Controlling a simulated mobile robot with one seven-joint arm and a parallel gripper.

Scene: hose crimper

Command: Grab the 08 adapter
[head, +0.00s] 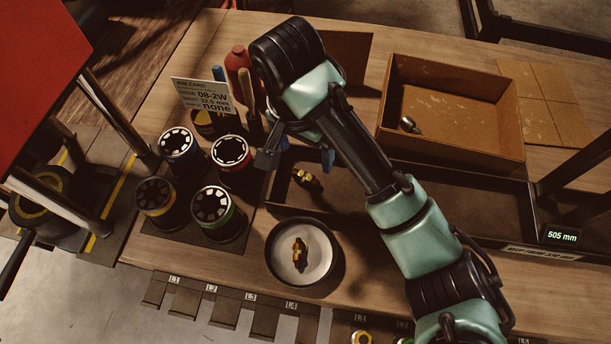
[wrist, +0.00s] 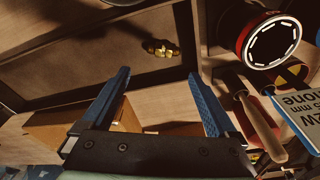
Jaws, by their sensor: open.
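A brass adapter (head: 306,178) lies in the left end of the long dark tray (head: 480,205); it also shows in the wrist view (wrist: 162,48), ahead of the fingertips. A second brass fitting (head: 299,250) lies in a round white dish with a dark rim (head: 281,272). No size marking is readable on either, so I cannot tell which is the 08 adapter. My gripper (head: 298,156) is open and empty, with blue fingers. It is above the tray's left end, apart from the brass piece there. Its open fingers (wrist: 158,73) also show in the wrist view.
Several ring-topped dies (head: 211,206) stand left of the tray. A job card (head: 203,95) reading 08-2W, a red bottle (head: 237,68) and handled tools stand behind. A cardboard box (head: 450,145) holding a metal fitting (head: 409,124) is behind the tray. The tray's middle looks clear.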

